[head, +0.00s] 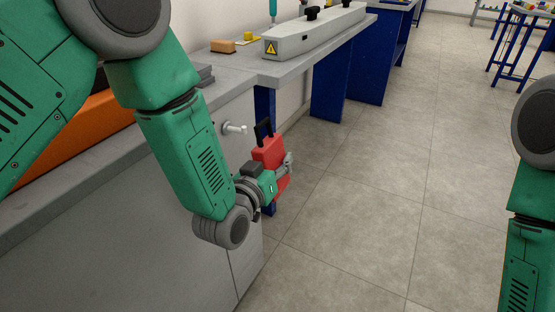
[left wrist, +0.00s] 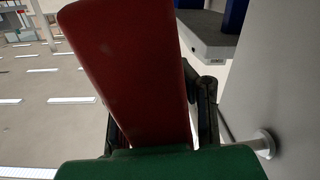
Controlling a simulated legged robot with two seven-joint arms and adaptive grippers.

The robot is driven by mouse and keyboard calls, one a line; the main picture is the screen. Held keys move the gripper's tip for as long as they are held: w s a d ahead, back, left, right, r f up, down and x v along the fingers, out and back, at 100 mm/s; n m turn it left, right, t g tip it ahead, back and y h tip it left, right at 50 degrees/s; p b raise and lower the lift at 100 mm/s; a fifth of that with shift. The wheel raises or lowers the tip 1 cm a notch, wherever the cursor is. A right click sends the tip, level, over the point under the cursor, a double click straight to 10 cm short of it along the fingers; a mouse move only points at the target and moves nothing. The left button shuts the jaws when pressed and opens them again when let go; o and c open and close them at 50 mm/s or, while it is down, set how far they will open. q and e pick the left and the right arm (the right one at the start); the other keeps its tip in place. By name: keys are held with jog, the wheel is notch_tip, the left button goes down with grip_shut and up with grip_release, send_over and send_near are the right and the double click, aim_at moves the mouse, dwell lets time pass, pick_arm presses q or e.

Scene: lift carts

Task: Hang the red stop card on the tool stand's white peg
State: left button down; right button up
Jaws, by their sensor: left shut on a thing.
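The red stop card (head: 269,150) is held in my left gripper (head: 282,172), with a black loop (head: 264,130) at its top. The white peg (head: 235,128) sticks out from the grey side panel, left of the card in the head view and apart from it. In the left wrist view the card (left wrist: 128,70) stands between the fingers of my left gripper (left wrist: 160,115) and hides much of the middle. The peg (left wrist: 262,143) shows there at lower right, clear of the card. My right gripper is out of view.
The grey cabinet (head: 170,200) with the peg stands at left. A workbench behind carries a long grey device (head: 312,32), a tan block (head: 222,46) and a yellow item (head: 246,40). The tiled floor (head: 370,190) to the right is open.

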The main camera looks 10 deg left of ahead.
pick_arm(q)
jog(key=shift+w, duration=0.1)
jog(key=a, duration=0.1)
jog(key=w+a, duration=0.1)
jog(key=a, duration=0.1)
dwell(0.4)
jog(key=shift+a, duration=0.1)
jog(key=shift+w+a, duration=0.2)
jog(key=shift+a, duration=0.45)
jog(key=shift+w+a, duration=0.2)
jog(key=shift+a, duration=0.4)
jog(key=shift+f, duration=0.15)
jog(key=shift+a+f+b, duration=0.15)
jog(key=shift+f+b, duration=0.2)
jog(key=shift+f, duration=0.25)
jog(key=shift+f, duration=0.2)
